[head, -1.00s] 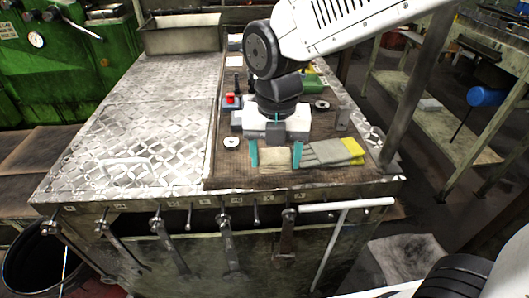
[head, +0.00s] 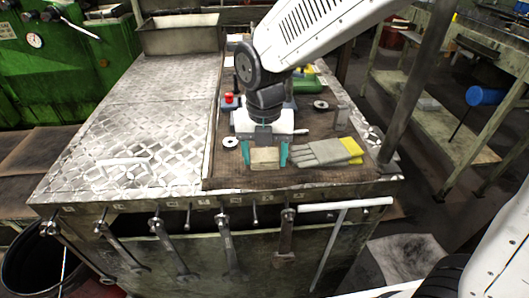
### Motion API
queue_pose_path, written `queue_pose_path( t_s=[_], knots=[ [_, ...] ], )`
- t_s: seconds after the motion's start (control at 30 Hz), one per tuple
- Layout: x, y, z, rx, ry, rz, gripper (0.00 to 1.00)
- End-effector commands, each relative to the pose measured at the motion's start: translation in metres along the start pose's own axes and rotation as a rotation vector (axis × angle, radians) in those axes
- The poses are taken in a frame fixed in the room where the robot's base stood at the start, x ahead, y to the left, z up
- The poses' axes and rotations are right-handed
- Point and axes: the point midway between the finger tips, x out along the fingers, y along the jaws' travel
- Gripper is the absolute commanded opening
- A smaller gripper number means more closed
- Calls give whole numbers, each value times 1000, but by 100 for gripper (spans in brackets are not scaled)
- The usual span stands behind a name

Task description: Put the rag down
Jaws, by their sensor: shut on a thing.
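A folded tan rag (head: 265,157) is between the teal fingertips of my gripper (head: 267,155), low over the brown mat (head: 235,182) near the front of the bench. The gripper is shut on the rag, one finger at each side. I cannot tell from this view whether the rag touches the mat. My wrist hides part of what lies behind it.
Grey and yellow gloves (head: 328,152) lie on the mat just right of the rag. A small ring (head: 230,142) lies to its left. A red-topped item (head: 229,98) and a green object (head: 308,84) are farther back. The metal plate (head: 135,150) at left is mostly clear.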

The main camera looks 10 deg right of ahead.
Motion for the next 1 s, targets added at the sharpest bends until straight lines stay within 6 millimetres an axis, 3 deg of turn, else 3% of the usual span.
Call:
queue_pose_path(
  t_s=[0.03, 0.07, 0.47, 1.0],
  knots=[
    [2, 0, 0, 0, 1, -1, 65],
    [1, 0, 0, 0, 0, 0, 72],
    [-8, 0, 0, 0, -3, 2, 72],
    [-109, 0, 0, 0, -2, 2, 72]
  ],
)
